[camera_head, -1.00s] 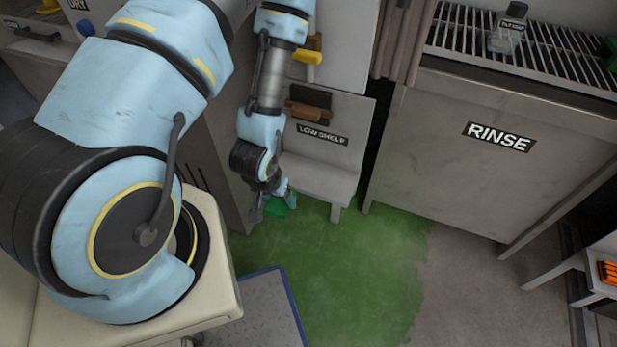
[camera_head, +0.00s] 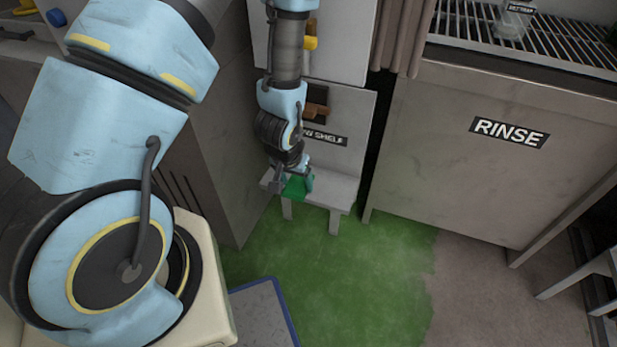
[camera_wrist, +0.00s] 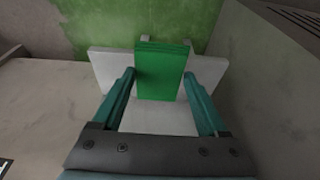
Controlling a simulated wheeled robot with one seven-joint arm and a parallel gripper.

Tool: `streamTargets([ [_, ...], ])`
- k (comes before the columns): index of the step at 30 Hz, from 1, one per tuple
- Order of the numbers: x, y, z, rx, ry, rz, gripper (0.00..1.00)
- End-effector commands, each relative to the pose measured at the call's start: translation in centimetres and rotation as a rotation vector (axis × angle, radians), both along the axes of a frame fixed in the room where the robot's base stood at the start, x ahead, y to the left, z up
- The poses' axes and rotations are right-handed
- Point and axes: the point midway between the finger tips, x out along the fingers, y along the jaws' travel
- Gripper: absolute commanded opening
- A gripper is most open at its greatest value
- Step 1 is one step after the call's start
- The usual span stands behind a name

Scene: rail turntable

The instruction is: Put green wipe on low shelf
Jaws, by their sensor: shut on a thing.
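The green wipe (camera_head: 297,188) is a flat green piece held between the fingers of my gripper (camera_head: 292,187). In the wrist view the wipe (camera_wrist: 160,72) lies between the teal fingertips of my gripper (camera_wrist: 160,78). My gripper is shut on it, over the low shelf (camera_head: 338,191). The shelf is a small light grey ledge on legs under a "LOW SHELF" label, partly covered by my arm. In the wrist view the shelf (camera_wrist: 112,72) shows on both sides of the wipe. I cannot tell whether the wipe touches the shelf.
A grey rinse station (camera_head: 480,160) with a slatted top stands to the right of the shelf. A bottle (camera_head: 513,20) stands on the slats. A blue-edged grey mat (camera_head: 262,312) lies in front on the green floor (camera_head: 350,270). A brown fitting (camera_head: 317,101) sits above the shelf.

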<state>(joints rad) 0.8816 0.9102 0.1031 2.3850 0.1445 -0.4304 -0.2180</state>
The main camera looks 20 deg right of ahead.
Motion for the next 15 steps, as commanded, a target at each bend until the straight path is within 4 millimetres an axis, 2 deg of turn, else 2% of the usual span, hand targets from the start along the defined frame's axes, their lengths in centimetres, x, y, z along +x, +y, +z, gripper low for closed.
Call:
streamTargets([
  [3,2.3,-2.1,0.2,-0.002,-0.002,0.003,0.32],
  [11,6.4,-5.9,0.1,-0.002,-0.002,0.002,0.32],
  [15,6.2,-5.7,-2.3,0.003,0.002,0.000,0.32],
])
